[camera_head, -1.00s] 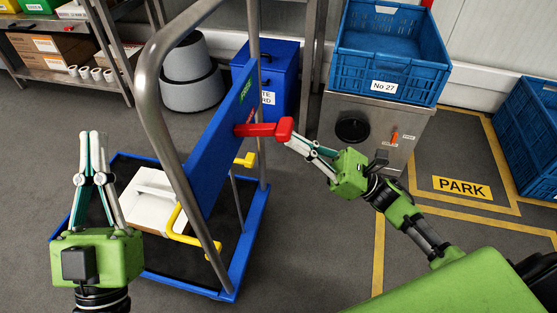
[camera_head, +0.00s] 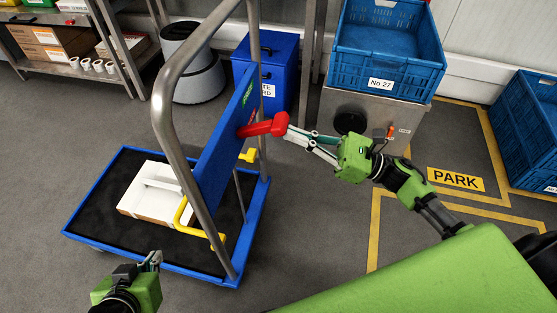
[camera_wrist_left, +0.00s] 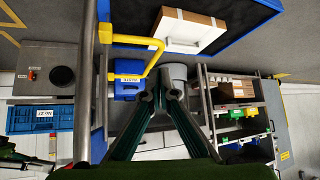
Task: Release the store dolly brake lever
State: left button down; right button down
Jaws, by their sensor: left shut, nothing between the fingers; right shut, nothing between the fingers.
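The store dolly (camera_head: 232,268) has a blue base, a grey tube frame and a blue panel (camera_head: 222,148). The red brake lever (camera_head: 262,127) sticks out from that panel to the right, roughly level, with a thick red end. My right gripper (camera_head: 288,131) is shut with its fingertips at that end, on its right side; contact is hard to tell. My left gripper (camera_head: 154,261) is shut and empty, in front of the dolly's near edge. Its fingers (camera_wrist_left: 164,75) point towards the dolly in the left wrist view, where the picture is upside down.
A white box (camera_head: 152,190) lies on the dolly deck beside yellow handles (camera_head: 184,215). A blue bin (camera_head: 270,60) stands behind the dolly. A blue crate (camera_head: 385,45) sits on a steel cabinet (camera_head: 345,105). A floor area marked PARK (camera_head: 456,180) is at right.

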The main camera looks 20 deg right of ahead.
pick_arm(q)
jog(key=s+a+f+g+y, duration=0.1)
jog(key=s+a+f+g, duration=0.1)
jog(key=s, duration=0.4)
jog(key=shift+s+f+g+p, duration=0.15)
jog(key=shift+f+g+p, duration=0.3)
jog(key=shift+f+g, duration=0.15)
pick_arm(e)
jog(key=shift+r+h, duration=0.3)
jog(key=shift+r, duration=0.1)
jog(key=shift+w, duration=0.1)
